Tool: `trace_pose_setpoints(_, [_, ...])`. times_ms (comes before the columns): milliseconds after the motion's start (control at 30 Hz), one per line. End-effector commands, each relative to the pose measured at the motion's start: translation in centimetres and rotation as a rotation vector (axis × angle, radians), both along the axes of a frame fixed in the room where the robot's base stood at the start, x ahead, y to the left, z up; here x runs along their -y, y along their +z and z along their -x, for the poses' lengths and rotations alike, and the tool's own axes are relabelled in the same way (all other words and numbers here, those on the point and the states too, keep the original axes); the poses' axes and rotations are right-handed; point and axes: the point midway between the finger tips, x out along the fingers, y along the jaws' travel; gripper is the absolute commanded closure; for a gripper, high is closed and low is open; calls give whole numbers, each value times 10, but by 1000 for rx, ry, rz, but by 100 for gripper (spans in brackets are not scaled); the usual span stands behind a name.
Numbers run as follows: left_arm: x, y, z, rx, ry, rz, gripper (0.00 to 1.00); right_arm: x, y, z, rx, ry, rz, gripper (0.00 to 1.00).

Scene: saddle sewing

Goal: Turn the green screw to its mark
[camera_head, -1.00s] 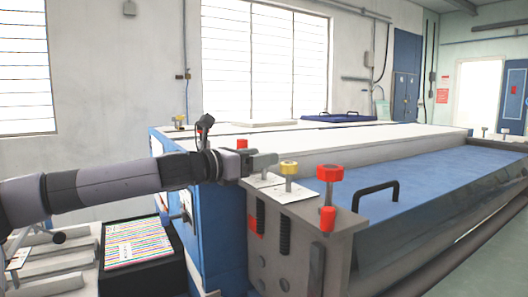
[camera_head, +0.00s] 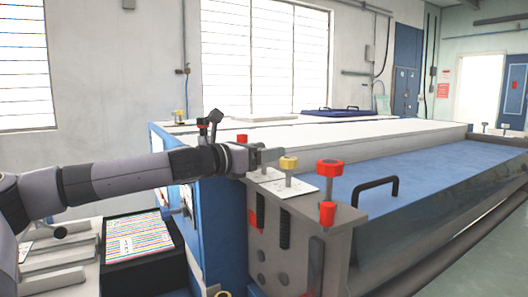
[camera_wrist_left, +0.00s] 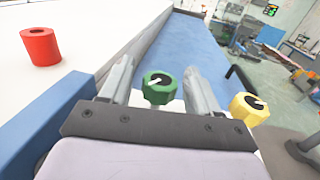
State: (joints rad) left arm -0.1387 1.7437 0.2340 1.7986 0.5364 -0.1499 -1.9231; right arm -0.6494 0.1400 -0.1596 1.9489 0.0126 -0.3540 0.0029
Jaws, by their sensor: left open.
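The green screw (camera_wrist_left: 160,87) shows in the left wrist view as a green knob with a dark centre and a white pointer line on top. My left gripper (camera_wrist_left: 160,66) is open, with one finger on each side of the knob; I cannot tell whether they touch it. In the head view my left gripper (camera_head: 268,156) is over the machine's near corner, and the green screw is hidden there. The yellow screw (camera_head: 288,164) stands just right of the gripper; it also shows in the left wrist view (camera_wrist_left: 248,108). The green screw's mark cannot be made out.
A tall red screw (camera_head: 329,169) stands right of the yellow one, beside a black handle (camera_head: 376,188) on the blue machine bed. A red cylinder (camera_wrist_left: 41,47) stands on the white surface left of the gripper. A black box (camera_head: 143,258) sits below my arm.

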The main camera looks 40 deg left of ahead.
Motion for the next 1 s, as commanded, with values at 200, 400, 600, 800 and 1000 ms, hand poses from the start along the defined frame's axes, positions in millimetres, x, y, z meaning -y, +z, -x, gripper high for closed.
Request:
trace_pose_setpoints(200, [0, 0, 0, 0, 0, 0, 48, 0, 0, 0, 0, 0, 0, 57])
trace_pose_setpoints(400, [0, 0, 0, 0, 0, 0, 89, 0, 0, 0, 0, 0, 0, 57])
trace_pose_setpoints(600, [0, -2, 0, 1, 16, 1, 89, 0, -6, 0, 1, -1, 0, 57])
trace_pose_setpoints(800, [1, -4, 0, 3, 91, -4, 89, 0, -25, 0, 1, -1, 0, 57])
trace_pose_setpoints(1000, [2, -4, 0, 2, 219, -7, 89, 0, -44, 0, 1, -1, 0, 57])
